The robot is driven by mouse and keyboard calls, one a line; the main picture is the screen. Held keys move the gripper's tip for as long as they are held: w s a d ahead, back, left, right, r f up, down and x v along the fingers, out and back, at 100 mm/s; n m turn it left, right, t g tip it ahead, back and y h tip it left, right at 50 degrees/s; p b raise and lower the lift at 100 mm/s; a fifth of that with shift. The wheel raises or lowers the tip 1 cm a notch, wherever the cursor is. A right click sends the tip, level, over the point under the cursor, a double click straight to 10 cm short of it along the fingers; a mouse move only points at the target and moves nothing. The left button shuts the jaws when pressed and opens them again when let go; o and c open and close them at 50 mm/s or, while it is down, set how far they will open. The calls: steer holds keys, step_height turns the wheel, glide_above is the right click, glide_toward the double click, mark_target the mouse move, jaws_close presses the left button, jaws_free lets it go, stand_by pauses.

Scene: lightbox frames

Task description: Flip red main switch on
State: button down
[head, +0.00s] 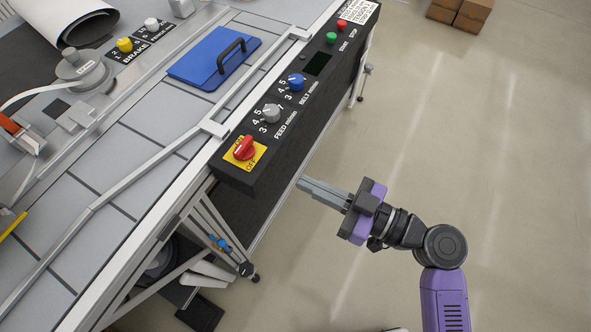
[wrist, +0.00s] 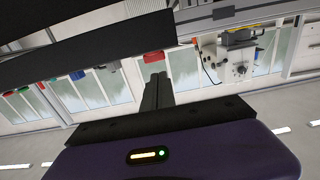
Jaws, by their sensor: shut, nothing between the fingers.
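The red main switch (head: 244,149) is a rotary knob on a yellow plate (head: 259,158) at the near end of the black control panel. ON is printed above it and OFF below it; I cannot tell clearly which mark it points to. My gripper (head: 300,182) is shut and empty, to the right of and below the switch, beside the panel and apart from it. In the wrist view my closed fingers (wrist: 157,78) point ahead, and a red part (wrist: 153,57), apparently the switch, shows just above their tips.
The panel (head: 229,175) also carries a grey feed knob (head: 271,113), a blue belt knob (head: 296,82), and green (head: 331,38) and red (head: 341,27) buttons. A blue plate (head: 214,58) lies on the machine top.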

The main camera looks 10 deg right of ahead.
mark_target(242, 153)
steer(key=p+x, duration=0.4)
steer(key=x, duration=0.7)
steer(key=shift+w+a+r, duration=0.15)
steer(key=shift+w+a, duration=0.05)
steer(key=shift+a, duration=0.05)
steer(key=shift+w+a, duration=0.3)
steer(key=shift+a, duration=0.05)
